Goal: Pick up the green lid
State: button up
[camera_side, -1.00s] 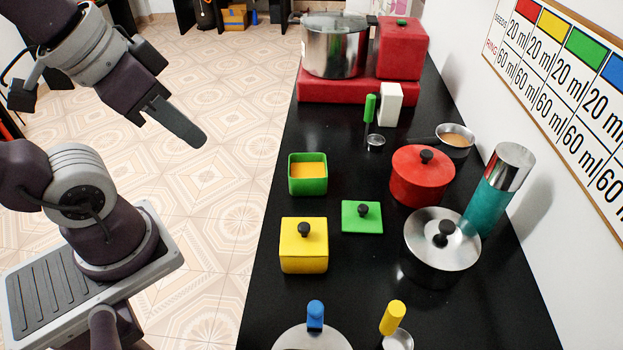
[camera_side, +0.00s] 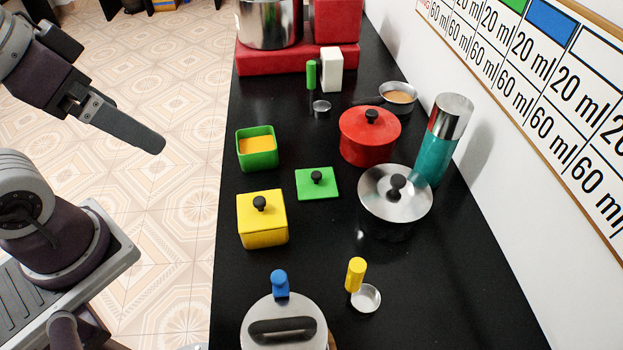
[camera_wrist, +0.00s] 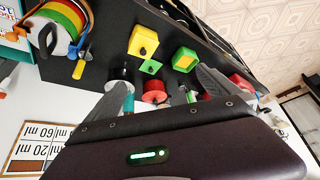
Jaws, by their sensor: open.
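The green lid (camera_side: 317,184) is a flat square with a black knob, lying flat on the black counter. It sits between the green square pot (camera_side: 257,150), which is uncovered with orange contents, and the silver lidded pot (camera_side: 394,205). In the wrist view the green lid (camera_wrist: 151,66) shows near the middle, beyond the fingers. My gripper (camera_wrist: 170,90) has its fingers spread wide with nothing between them. In the side view my gripper (camera_side: 125,122) is in the air left of the counter, well away from the lid.
A yellow lidded pot (camera_side: 262,220) stands just below-left of the lid. A red lidded pot (camera_side: 368,138), a teal bottle (camera_side: 440,145) and a pan (camera_side: 398,97) stand to the right. A yellow-handled scoop (camera_side: 357,276) lies nearer. Bare counter surrounds the lid closely.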

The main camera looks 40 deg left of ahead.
jog(key=w+m+g, duration=0.1)
jog(key=w+m, duration=0.1)
jog(key=w, duration=0.7)
jog(key=m+g, duration=0.4)
jog(key=m, duration=0.3)
send_over(316, 174)
jog(key=f, duration=2.2)
jog(key=shift+a+f, duration=0.2)
jog(key=shift+a, duration=0.1)
jog(key=shift+g, duration=0.3)
jog(key=f, duration=1)
jog(key=shift+d+f, duration=0.15)
jog(key=shift+d, duration=0.15)
jog(key=shift+c, duration=0.4)
jog(key=c, duration=1.1)
